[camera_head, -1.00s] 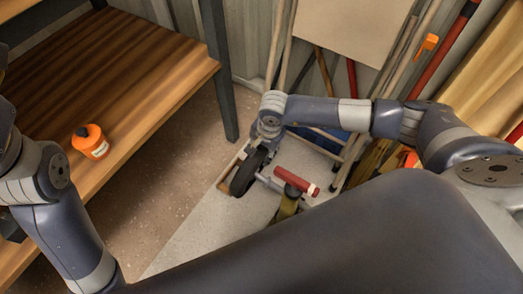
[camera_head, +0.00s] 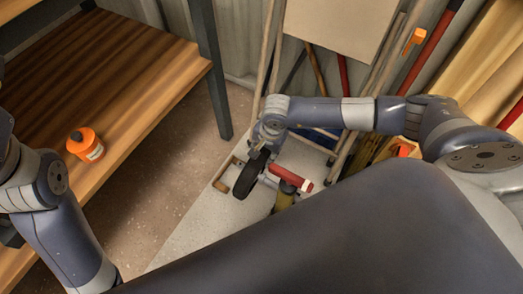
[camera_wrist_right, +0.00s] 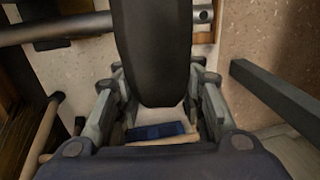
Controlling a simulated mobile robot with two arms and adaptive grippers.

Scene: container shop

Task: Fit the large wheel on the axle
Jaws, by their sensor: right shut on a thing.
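The large wheel (camera_head: 251,174) has a black tire and stands upright low over the pale floor in the head view. My right gripper (camera_head: 265,143) is shut on its upper rim. In the right wrist view the tire (camera_wrist_right: 155,50) stands between the fingers of my right gripper (camera_wrist_right: 157,75). A grey metal bar, apparently the axle (camera_wrist_right: 55,31), shows left of the tire, and a metal end (camera_wrist_right: 201,13) shows on its right. The tire hides what lies between, so I cannot tell whether the wheel is on the axle.
A red cylinder (camera_head: 290,178) with a pale end and a yellowish part (camera_head: 285,195) are just right of the wheel. A wooden shelf (camera_head: 120,100) with an orange bottle (camera_head: 85,145) stands left. Poles and a board (camera_head: 330,25) lean behind.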

